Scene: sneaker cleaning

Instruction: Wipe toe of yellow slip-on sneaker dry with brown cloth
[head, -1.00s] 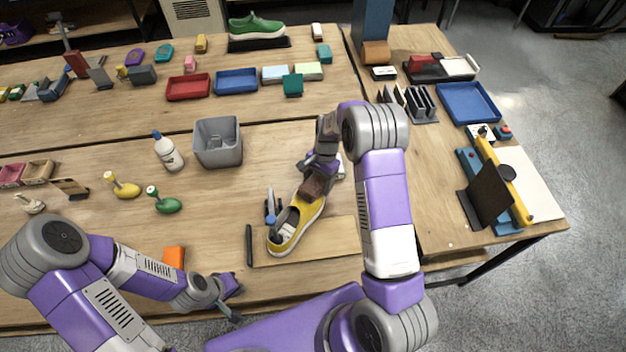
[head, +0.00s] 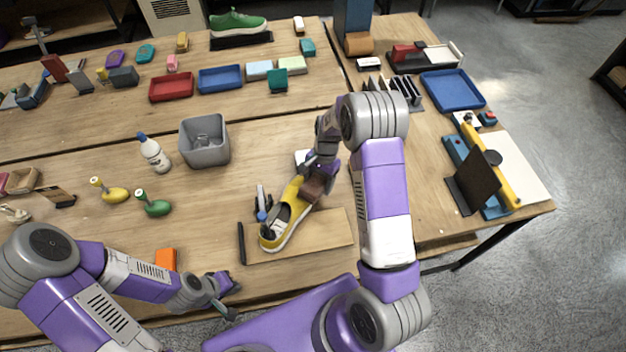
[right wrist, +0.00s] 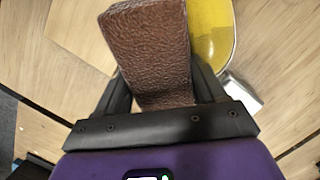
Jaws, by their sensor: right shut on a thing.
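The yellow slip-on sneaker (head: 296,190) rests on a wooden board (head: 330,235), its toe pointing away toward the upper right. My right gripper (head: 321,172) is shut on the brown cloth (head: 314,190), which is folded into a thick pad. The cloth is at the right side of the toe; I cannot tell if it touches. In the right wrist view the cloth (right wrist: 145,50) fills the space between the fingers, and the yellow toe (right wrist: 212,38) is just right of it, partly hidden. My left gripper (head: 230,300) is open and empty near the front edge, left of the board.
A blue-handled tool (head: 262,205) stands close at the sneaker's left. A black bar (head: 241,243) lies along the board's left end. A white object (head: 302,157) lies behind the toe.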

